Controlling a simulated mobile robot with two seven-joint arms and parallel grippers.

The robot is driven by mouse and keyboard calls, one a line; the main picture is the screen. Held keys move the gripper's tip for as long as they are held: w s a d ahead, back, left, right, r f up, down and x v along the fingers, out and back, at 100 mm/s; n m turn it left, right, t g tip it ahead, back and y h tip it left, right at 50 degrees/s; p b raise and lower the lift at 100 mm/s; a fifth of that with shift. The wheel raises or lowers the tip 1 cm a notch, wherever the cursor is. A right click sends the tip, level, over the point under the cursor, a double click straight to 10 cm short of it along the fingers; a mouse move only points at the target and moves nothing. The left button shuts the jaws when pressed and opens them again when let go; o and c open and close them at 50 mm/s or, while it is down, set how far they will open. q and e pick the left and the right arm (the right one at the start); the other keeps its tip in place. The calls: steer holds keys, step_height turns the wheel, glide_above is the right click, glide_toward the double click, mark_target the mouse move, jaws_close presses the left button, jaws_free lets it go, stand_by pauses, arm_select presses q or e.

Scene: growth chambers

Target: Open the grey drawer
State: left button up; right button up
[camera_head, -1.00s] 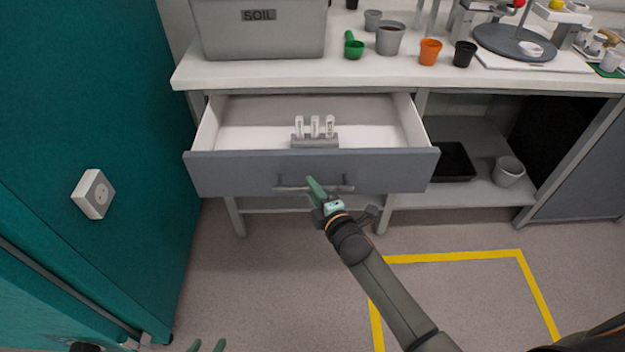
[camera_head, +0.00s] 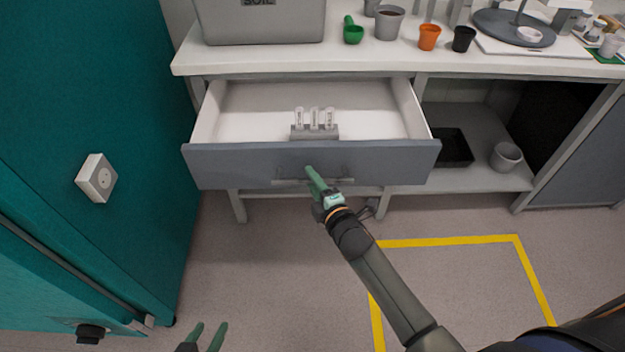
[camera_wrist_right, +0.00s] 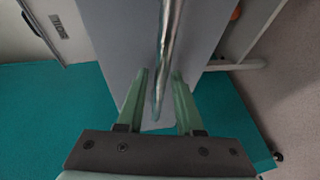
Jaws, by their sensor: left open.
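The grey drawer (camera_head: 240,166) under the counter is pulled well out; its white inside (camera_head: 255,115) shows. A rack with several white labelled tubes (camera_head: 314,132) stands in it behind the front panel. My right gripper (camera_head: 312,178) is at the bar handle (camera_head: 290,181) on the front. In the right wrist view the handle bar (camera_wrist_right: 168,50) runs between the two green fingers (camera_wrist_right: 161,74), with gaps visible beside it, so the gripper looks open around it. My left gripper (camera_head: 208,336) is open and empty at the bottom edge, away from the drawer.
The counter (camera_head: 290,61) carries a grey SOIL bin (camera_head: 262,24), a green scoop (camera_head: 352,32), and several pots. A black tray (camera_head: 452,149) and a grey pot (camera_head: 505,157) sit on the lower shelf. A teal cabinet (camera_head: 90,90) stands left. The floor in front is clear.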

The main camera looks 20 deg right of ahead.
steer(key=shift+o, duration=0.7)
steer(key=shift+s, duration=0.2)
steer(key=p+v, duration=0.1)
steer(key=v, duration=1.1)
steer(key=shift+p, duration=0.4)
